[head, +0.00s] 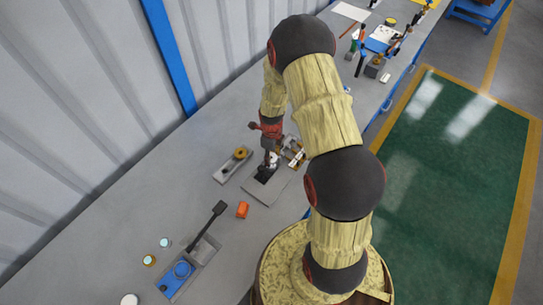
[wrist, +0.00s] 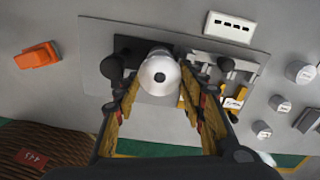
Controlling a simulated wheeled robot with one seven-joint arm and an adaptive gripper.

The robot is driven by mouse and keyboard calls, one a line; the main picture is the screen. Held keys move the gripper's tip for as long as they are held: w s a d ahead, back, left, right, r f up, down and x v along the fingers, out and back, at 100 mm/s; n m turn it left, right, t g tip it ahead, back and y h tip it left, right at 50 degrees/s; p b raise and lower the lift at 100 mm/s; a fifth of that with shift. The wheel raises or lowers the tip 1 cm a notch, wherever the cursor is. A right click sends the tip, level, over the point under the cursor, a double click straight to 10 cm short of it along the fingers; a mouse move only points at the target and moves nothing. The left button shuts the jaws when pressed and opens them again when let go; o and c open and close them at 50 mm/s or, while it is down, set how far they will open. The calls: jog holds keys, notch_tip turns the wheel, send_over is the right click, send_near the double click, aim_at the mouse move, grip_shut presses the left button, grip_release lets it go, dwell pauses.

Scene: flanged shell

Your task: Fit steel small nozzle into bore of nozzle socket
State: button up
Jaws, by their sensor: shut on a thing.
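My gripper (head: 270,152) is low over a grey plate (head: 257,190) on the bench. A dark block (wrist: 128,46) on the plate shows behind the nozzle and may be the nozzle socket. Its bore is hidden, and I cannot tell whether the nozzle touches the block or is apart from it.
An orange block (head: 242,210) lies near the plate. A grey tray with a brass ring (head: 240,153) is to the left. A blue-and-grey fixture (head: 183,270) is nearer. A white block with holes (wrist: 230,26) and several pale cylinders (wrist: 300,72) are on the bench.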

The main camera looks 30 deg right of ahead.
aim_at(272, 158)
jog(key=shift+f+b, duration=0.85)
jog(key=shift+f, duration=0.1)
dwell(0.6)
jog(key=shift+r, duration=0.2)
jog(key=shift+r+p, duration=0.35)
jog(key=shift+r, duration=0.2)
jog(key=shift+f+b, duration=0.7)
jog(key=shift+b, duration=0.15)
dwell(1.8)
jog(key=o, duration=1.5)
jog(key=shift+c, duration=0.2)
notch_tip(272, 158, up, 12)
